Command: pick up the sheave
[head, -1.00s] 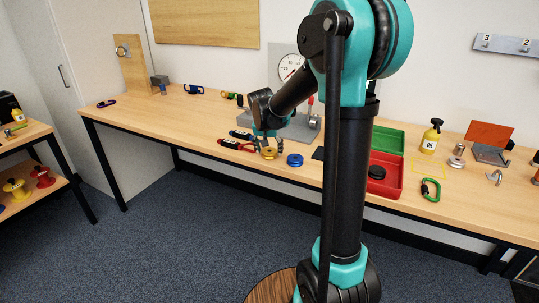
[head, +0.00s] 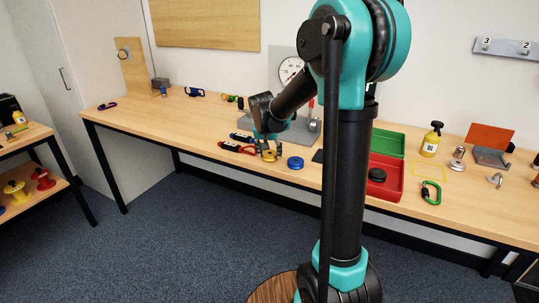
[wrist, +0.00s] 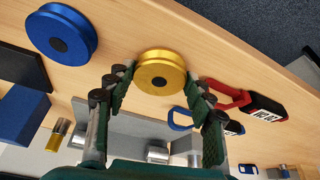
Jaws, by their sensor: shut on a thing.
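The gold sheave (head: 269,157), a grooved yellow disc with a dark centre, is near the front edge of the bench. In the wrist view the gold sheave (wrist: 161,75) sits between the two fingertips, one on each side of its rim. My gripper (head: 268,150) is shut on it, and the gripper also shows in the wrist view (wrist: 160,84). The sheave appears to rest on the bench; I see no clear gap under it. A blue sheave (head: 295,163) lies just to the right; it also shows in the wrist view (wrist: 62,33).
The bench's left part is mostly clear.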

